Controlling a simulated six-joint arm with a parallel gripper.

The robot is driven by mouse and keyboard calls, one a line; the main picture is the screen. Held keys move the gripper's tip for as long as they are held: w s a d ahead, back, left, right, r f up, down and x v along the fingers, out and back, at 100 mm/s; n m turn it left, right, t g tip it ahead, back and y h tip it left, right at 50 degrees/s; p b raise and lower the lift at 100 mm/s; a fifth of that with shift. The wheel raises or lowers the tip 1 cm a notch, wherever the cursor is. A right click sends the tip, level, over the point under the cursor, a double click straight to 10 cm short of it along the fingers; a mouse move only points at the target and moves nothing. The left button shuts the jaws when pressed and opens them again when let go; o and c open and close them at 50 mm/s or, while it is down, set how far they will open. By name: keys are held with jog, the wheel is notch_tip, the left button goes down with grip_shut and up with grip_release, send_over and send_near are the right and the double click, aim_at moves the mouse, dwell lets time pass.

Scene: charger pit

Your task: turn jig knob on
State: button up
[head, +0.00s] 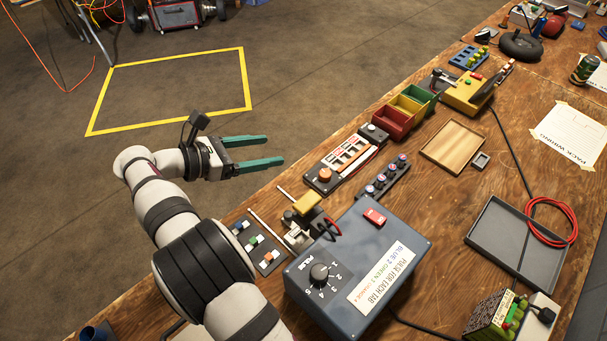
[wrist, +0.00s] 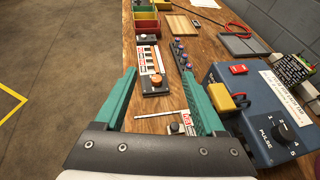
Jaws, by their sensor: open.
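A black jig with a white and orange striped panel (head: 350,153) lies near the bench's left edge, with a round orange knob (head: 325,174) at its near end. In the wrist view the orange knob (wrist: 159,81) shows between my fingers, farther off. A blue-grey box (head: 350,240) carries a black numbered dial (head: 320,272) marked PULSE, also seen at right in the wrist view (wrist: 286,132). My gripper (head: 276,149) has teal fingers spread apart and empty. In the head view it appears against the floor beyond the bench edge, apart from both knobs. I cannot read the orange knob's setting.
A yellow-topped clamp (head: 307,204) stands between the jig and the box. A row of purple-topped posts (head: 386,177) lies right of the jig. Red, yellow and green bins (head: 405,112) stand behind. A wooden tray (head: 454,146) and grey tray (head: 510,245) lie right.

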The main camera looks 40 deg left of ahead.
notch_tip(320, 180, up, 9)
jog(key=w+d+f+m+g+y, duration=0.1)
jog(key=w+d+f+m+g, duration=0.5)
jog(key=w+d+m+g, duration=0.3)
jog(key=w+d+r+m+g+y, duration=0.25)
jog(key=w+r+m+y, duration=0.3)
jog(key=m, duration=0.35)
send_near(326, 174)
jog(key=shift+g+y, duration=0.25)
jog(key=shift+y, duration=0.2)
jog(key=x, duration=0.8)
jog(key=shift+w+d+f, duration=0.25)
jog(key=shift+f, duration=0.05)
grip_shut()
